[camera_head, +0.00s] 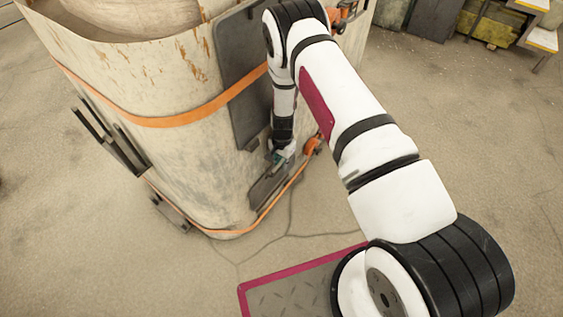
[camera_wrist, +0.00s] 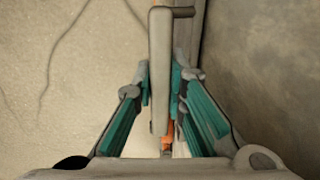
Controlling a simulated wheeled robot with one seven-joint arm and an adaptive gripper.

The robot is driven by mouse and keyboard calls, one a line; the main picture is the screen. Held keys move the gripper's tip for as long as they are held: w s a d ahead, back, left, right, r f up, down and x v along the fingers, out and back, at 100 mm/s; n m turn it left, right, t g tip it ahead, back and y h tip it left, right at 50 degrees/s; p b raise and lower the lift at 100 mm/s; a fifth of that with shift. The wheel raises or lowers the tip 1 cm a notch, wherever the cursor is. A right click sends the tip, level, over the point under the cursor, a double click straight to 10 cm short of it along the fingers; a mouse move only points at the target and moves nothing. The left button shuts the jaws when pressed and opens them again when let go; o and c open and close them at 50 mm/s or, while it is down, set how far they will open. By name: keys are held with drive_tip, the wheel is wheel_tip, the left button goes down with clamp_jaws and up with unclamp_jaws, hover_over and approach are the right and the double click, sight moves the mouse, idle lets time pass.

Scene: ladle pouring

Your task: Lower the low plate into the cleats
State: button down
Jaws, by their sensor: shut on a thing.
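My gripper (camera_head: 281,157) points down beside the lower wall of the big worn beige vessel. In the wrist view my gripper (camera_wrist: 160,88) has its teal-padded fingers closed on both sides of a grey bar-shaped handle (camera_wrist: 160,50) with a bent end. A small dark plate (camera_head: 266,187) is at the vessel's foot, just under my gripper in the head view; it seems to be the low plate that the handle belongs to. I cannot make out the cleats there or whether the plate sits in them. My arm and gripper hide part of this area.
The vessel (camera_head: 140,85) carries orange bands (camera_head: 170,121) and a large dark plate (camera_head: 237,95) above the small one. Dark bars (camera_head: 113,143) stick out at its left. Bare concrete floor (camera_head: 480,130) lies to the right; shelving (camera_head: 490,25) stands far back.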

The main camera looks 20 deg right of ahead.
wheel_tip(320, 180, down, 8)
drive_tip(key=b, duration=0.5)
drive_tip(key=shift+f+b, duration=0.2)
drive_tip(key=shift+b, duration=0.2)
idle(0.3)
drive_tip(key=shift+f+b, duration=0.35)
drive_tip(key=shift+b, duration=0.1)
idle(0.6)
drive_tip(key=c, duration=1.5)
unclamp_jaws()
drive_tip(key=shift+c, duration=0.2)
wheel_tip(320, 180, up, 12)
drive_tip(key=shift+s+d, duration=0.1)
